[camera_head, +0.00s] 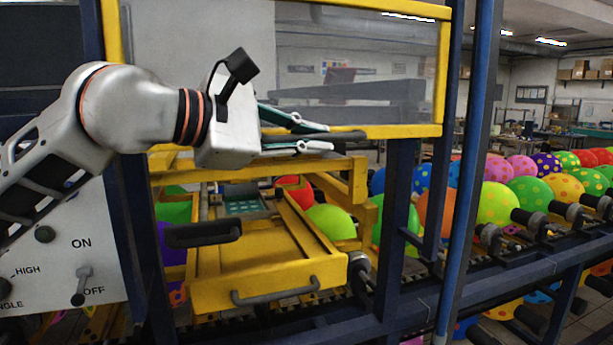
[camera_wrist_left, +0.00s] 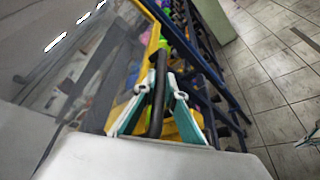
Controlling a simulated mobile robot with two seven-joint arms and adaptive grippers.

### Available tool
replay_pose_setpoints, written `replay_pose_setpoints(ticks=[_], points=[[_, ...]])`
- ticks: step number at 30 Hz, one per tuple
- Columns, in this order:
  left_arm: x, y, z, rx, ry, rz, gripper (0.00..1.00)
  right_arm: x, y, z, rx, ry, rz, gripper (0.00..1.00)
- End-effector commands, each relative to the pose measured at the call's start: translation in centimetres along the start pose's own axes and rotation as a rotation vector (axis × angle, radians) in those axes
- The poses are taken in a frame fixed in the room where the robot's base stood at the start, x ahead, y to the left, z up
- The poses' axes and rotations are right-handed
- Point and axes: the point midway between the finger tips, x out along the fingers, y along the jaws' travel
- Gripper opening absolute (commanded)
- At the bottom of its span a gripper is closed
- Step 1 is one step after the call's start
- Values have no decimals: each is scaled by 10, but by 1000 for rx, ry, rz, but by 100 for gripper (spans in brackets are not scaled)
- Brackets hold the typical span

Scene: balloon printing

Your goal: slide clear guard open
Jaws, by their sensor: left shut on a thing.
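The clear guard (camera_head: 400,131) is a see-through panel in a yellow frame, in the upper middle of the head view. It stands raised above the yellow print bed. Its dark bar handle (camera_head: 350,134) runs along the lower frame edge. My left gripper (camera_head: 318,138) has its teal and grey fingers above and below this handle, shut on it. In the left wrist view the handle (camera_wrist_left: 158,85) lies between the two fingers (camera_wrist_left: 152,98). A small teal and grey piece at that view's right edge looks like my right gripper (camera_wrist_left: 308,138); most of it is out of frame.
Below is a yellow drawer (camera_head: 265,275) with a grey front handle, and a dark handle (camera_head: 203,234) beside it. A control panel (camera_head: 70,260) with switches stands at left. Blue posts (camera_head: 397,240) and a rail of spotted balloons (camera_head: 497,203) are at right.

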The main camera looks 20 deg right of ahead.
Motion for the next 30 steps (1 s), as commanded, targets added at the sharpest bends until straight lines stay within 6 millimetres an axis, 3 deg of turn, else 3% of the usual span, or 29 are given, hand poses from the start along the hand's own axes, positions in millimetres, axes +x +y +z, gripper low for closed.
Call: replay_pose_setpoints(ticks=[1, 6, 20, 21, 30], points=[[-4, 10, 7, 3, 0, 8, 0, -2, 0, -2, 0, 0, 0, 0], [-9, 21, 18, 1, 1, 7, 0, -4, 0, -3, 0, -2, -1, 0], [-10, 24, 21, 0, 2, 5, 0, -5, -1, -2, 1, -6, -2, 0], [-10, 24, 21, 0, 2, 5, 18, -5, -1, -2, 1, -6, -2, 0], [-10, 23, 20, -1, 3, 4, 18, -5, 0, 0, -1, -9, -2, 0]])
